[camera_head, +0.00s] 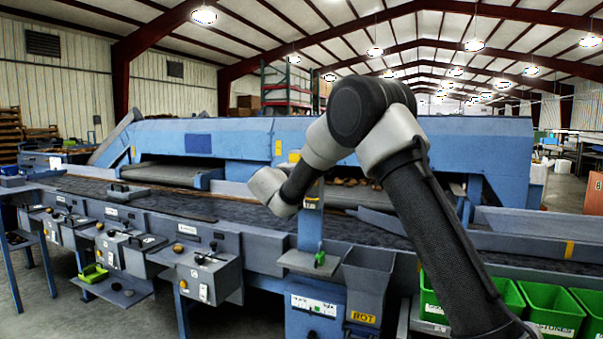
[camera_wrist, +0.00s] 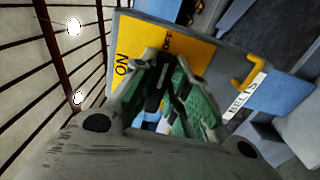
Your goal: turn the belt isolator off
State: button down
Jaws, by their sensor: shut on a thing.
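In the wrist view, the belt isolator is a grey box with a yellow plate (camera_wrist: 195,52) marked ON at the left and OFF near the top middle. A white label reading BELTS (camera_wrist: 245,97) is beside the plate. My gripper (camera_wrist: 163,68) is in front of the plate, its fingers closed on the dark isolator handle (camera_wrist: 155,92). The fingers hide much of the handle, so I cannot tell which mark it points to. In the head view, my wrist (camera_head: 270,188) is left of a blue post over the conveyor; my fingers and the isolator's face cannot be made out there.
A yellow hook-shaped piece (camera_wrist: 248,72) sticks out near the plate's right edge. In the head view, a dark conveyor belt (camera_head: 160,203) runs across, with grey control boxes (camera_head: 208,275) along its front. Green bins (camera_head: 550,306) stand at the lower right.

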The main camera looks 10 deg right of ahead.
jog(key=shift+f, duration=0.15)
dwell(0.3)
jog(key=c, duration=1.4)
grip_release()
jog(key=v, duration=1.2)
